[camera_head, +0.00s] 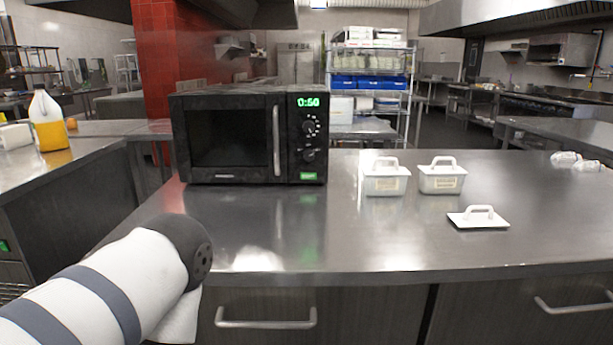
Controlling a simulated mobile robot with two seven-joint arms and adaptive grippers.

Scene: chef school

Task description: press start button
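A black microwave (228,142) stands on the steel counter with its door shut. Its control panel on the right has a green display (308,102) that appears to read 0:60 and two round knobs. A small green button (308,176) sits at the bottom of the panel; its label is too small to read. My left arm comes in from the lower left, in front of the counter and apart from the microwave. The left gripper is not visible. My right gripper is not in view.
The steel counter (330,240) is clear in front of the microwave. Two lidded containers (386,180) (442,179) and a loose white lid (478,220) are on its right side. A bottle of yellow liquid (48,122) stands on the left counter. Drawer handles line the counter front.

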